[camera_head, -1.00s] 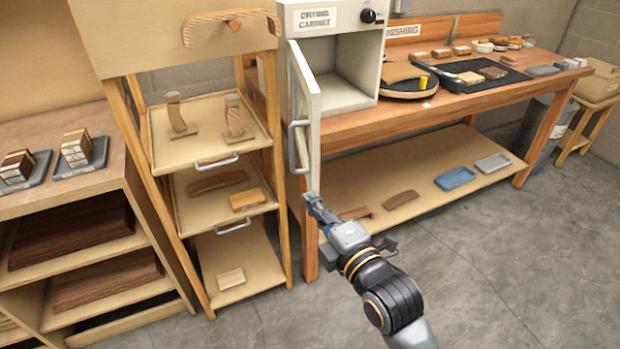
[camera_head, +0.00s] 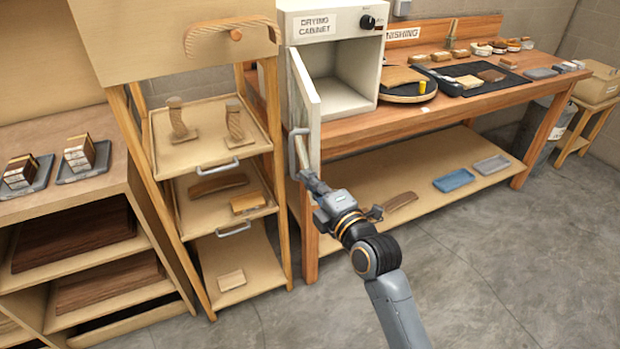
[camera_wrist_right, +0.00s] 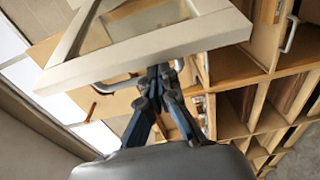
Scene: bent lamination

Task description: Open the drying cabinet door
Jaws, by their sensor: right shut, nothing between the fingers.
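The white drying cabinet (camera_head: 383,60) stands on the wooden bench, labelled on its front. Its door (camera_head: 306,95) is swung out towards me at the left side, and the pale, empty inside shows. A grey bar handle (camera_head: 297,152) is on the door's outer face. My right gripper (camera_head: 303,172) is shut and empty, close to the handle's lower end; I cannot tell whether it touches. In the right wrist view the shut fingertips (camera_wrist_right: 160,74) are by the lower edge of the white door frame (camera_wrist_right: 150,48). My left gripper is not in view.
A wooden rack with pull-out trays (camera_head: 208,140) stands just left of the door. The bench (camera_head: 450,108) holds a round turntable (camera_head: 408,92) and a dark mat with blocks. Its lower shelf (camera_head: 425,170) carries blue and grey trays. The concrete floor (camera_head: 480,270) is clear.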

